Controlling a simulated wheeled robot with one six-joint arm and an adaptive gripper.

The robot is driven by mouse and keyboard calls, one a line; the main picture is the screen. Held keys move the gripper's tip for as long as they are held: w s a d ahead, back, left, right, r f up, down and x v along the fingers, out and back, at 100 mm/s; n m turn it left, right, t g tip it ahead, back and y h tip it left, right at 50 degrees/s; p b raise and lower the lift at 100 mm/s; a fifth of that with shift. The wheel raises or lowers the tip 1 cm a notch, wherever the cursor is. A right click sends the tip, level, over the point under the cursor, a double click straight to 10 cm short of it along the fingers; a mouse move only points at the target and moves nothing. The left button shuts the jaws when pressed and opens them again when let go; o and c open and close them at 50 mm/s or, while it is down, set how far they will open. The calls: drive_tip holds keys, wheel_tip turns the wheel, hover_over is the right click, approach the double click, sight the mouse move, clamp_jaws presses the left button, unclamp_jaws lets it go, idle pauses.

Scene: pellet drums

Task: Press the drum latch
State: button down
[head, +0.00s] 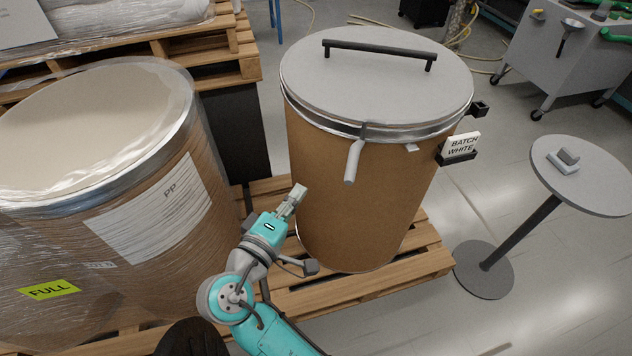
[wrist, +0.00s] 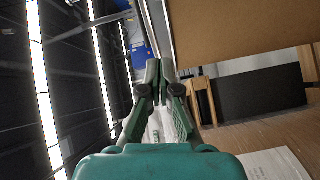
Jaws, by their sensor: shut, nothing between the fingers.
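The brown fibre drum (head: 345,200) stands on a wooden pallet, closed by a grey lid (head: 350,75) with a black bar handle. A metal band runs around the rim. The drum latch (head: 353,162), a grey lever, hangs down and slightly tilted from the band at the drum's front. My gripper (head: 298,192) is shut and empty, below and to the left of the latch and apart from it. In the wrist view my gripper (wrist: 166,66) shows shut fingers, with the brown drum wall (wrist: 240,35) at the upper right; the latch cannot be made out there.
A wrapped drum (head: 110,200) with a FULL label stands close on the left. A BATCH WHITE sign (head: 462,144) juts from the drum's right side. A small round table (head: 590,185) holding a grey item stands at right. The pallet (head: 400,262) edge lies in front.

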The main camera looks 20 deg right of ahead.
drive_tip(key=w+d+f, duration=0.1)
drive_tip(key=w+d, duration=0.4)
drive_tip(key=d, duration=0.4)
drive_tip(key=shift+d+f, duration=0.15)
drive_tip(key=shift+d, duration=0.25)
drive_tip(key=shift+s, duration=0.15)
